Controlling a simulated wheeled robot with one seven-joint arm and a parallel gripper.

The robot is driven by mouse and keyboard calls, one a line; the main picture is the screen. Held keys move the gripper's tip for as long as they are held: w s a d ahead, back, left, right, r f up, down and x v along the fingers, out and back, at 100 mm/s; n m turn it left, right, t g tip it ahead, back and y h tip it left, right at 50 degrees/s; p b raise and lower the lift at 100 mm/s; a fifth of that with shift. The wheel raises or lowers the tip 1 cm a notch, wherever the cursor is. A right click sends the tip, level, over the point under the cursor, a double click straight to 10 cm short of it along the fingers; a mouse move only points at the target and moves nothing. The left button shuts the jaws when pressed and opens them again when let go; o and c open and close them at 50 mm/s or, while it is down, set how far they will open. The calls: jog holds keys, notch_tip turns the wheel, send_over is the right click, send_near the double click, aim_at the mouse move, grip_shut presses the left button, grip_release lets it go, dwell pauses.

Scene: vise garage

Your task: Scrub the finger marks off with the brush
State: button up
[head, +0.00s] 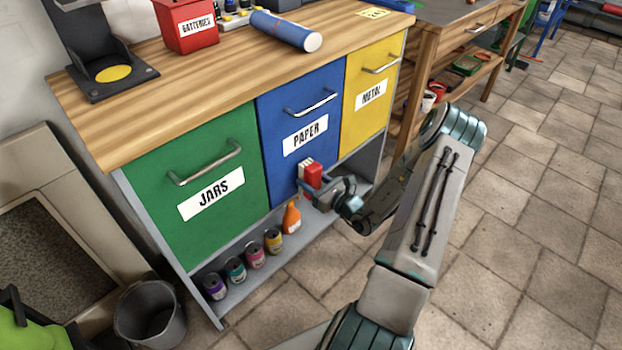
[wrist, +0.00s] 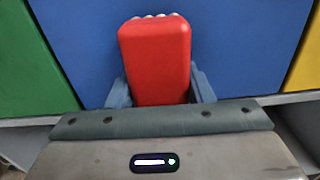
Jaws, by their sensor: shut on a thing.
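The brush is a red block with pale bristles; in the wrist view the red brush (wrist: 155,62) stands between my gripper's fingers (wrist: 160,90), its bristle end toward the blue drawer front. In the head view my gripper (head: 318,186) is shut on the red brush (head: 310,174), low in front of the blue drawer (head: 300,115) labelled PAPER. The bristles look very close to the blue face; I cannot tell whether they touch. No finger marks can be made out on the blue front; the brush and gripper cover part of its lower area.
A green JARS drawer (head: 195,190) and a yellow METAL drawer (head: 371,88) flank the blue one. Bar handles stick out. Several cans and an orange bottle (head: 291,217) stand on the low shelf below. A grey bucket (head: 152,315) is at lower left. Tiled floor is open at right.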

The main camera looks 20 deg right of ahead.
jog(key=shift+p+v, duration=0.5)
jog(key=shift+v, duration=2.25)
jog(key=shift+s, duration=0.1)
jog(key=shift+v, duration=1.4)
